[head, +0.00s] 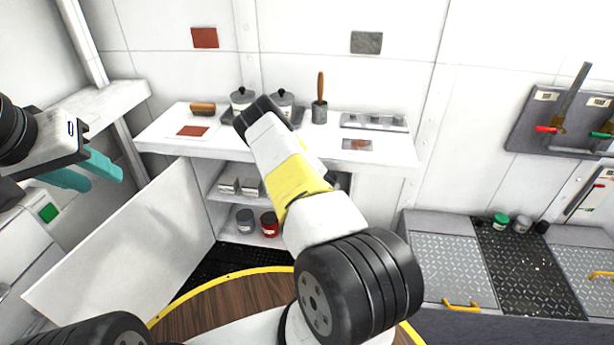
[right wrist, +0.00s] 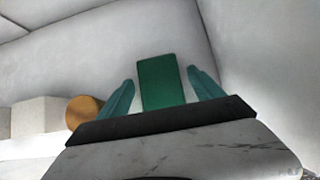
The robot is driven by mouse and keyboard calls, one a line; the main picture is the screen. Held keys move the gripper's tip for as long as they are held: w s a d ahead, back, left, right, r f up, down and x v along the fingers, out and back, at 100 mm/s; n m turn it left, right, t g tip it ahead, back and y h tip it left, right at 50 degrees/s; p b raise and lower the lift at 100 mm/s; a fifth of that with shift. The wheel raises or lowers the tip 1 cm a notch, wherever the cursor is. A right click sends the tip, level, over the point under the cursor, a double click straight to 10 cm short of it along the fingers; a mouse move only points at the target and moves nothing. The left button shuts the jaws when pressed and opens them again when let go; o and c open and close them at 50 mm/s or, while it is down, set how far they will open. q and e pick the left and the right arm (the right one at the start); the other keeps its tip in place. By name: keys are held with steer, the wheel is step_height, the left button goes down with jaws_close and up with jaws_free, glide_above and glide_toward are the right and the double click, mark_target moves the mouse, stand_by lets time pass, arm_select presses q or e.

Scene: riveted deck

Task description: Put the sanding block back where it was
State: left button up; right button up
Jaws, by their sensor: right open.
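In the right wrist view a green block (right wrist: 162,82) stands between the two teal fingers of my right gripper (right wrist: 160,92). The fingers are apart, with a gap to the block on each side. I cannot tell for sure whether it is the sanding block. In the head view my right arm reaches over to the cabinet and its hand is hidden behind the arm. A brown-topped block or brush (head: 202,108) lies on the counter (head: 160,140) at the left, near a red-brown sheet (head: 192,131). My left gripper (head: 85,172) is open and empty at the left.
The cabinet door (head: 125,245) stands open. Shelves hold pale boxes (head: 228,186), a grey tin (head: 245,222) and a red tin (head: 269,224). Lidded pots (head: 242,98) and a brush in a cup (head: 320,110) stand on the counter. An orange round thing (right wrist: 84,112) is left of my right gripper.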

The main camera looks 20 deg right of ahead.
steer(key=v, duration=0.7)
steer(key=shift+s+r, duration=0.15)
steer(key=shift+r, duration=0.2)
steer(key=shift+s, duration=0.1)
